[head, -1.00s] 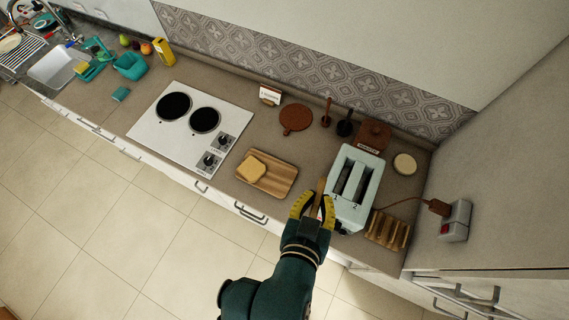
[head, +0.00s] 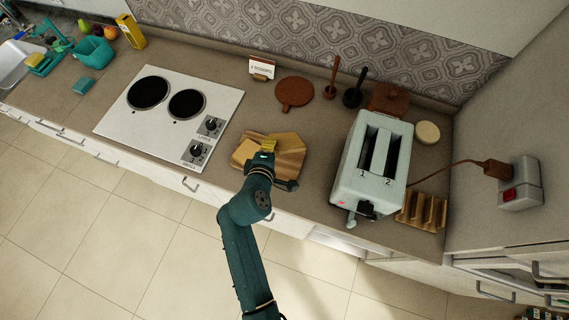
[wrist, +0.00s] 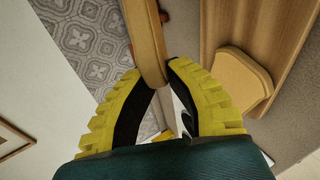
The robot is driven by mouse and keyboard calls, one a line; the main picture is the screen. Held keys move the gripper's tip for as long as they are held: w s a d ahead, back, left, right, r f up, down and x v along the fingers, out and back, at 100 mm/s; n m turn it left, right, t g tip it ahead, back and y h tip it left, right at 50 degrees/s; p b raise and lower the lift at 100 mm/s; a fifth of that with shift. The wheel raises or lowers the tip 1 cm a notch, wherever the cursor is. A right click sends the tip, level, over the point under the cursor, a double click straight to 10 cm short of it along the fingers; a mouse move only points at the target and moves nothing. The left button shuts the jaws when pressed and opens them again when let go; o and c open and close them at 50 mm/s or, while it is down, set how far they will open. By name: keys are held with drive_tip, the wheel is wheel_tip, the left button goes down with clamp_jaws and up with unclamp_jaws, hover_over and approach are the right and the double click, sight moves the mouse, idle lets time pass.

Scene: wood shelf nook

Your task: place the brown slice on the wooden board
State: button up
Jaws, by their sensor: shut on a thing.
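The wooden board (head: 293,164) lies on the counter between the stovetop and the toaster. My gripper (head: 267,147) is over the board in the head view and hides part of it. In the wrist view my gripper (wrist: 155,82) has its yellow fingers closed on the brown slice (wrist: 147,42), which stands edge-on between them. The held slice (head: 287,142) shows behind the fingers in the head view. Another slice (wrist: 241,80) lies flat on the board (wrist: 262,28) in the wrist view, apart from the held one. Whether the held slice touches the board cannot be told.
The pale toaster (head: 372,162) stands right of the board, with a slatted wooden rack (head: 424,212) beside it. The white stovetop (head: 168,118) is to the left. A round brown trivet (head: 294,92) and a small sign (head: 262,68) are behind the board.

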wheel_tip(320, 180, down, 8)
drive_tip(key=b, duration=0.5)
drive_tip(key=shift+r+b, duration=0.1)
drive_tip(key=shift+b, duration=0.3)
drive_tip(key=o, duration=0.5)
drive_tip(key=shift+o, duration=0.2)
drive_tip(key=p+v, duration=0.5)
drive_tip(key=v, duration=0.3)
drive_tip(key=shift+p, duration=0.4)
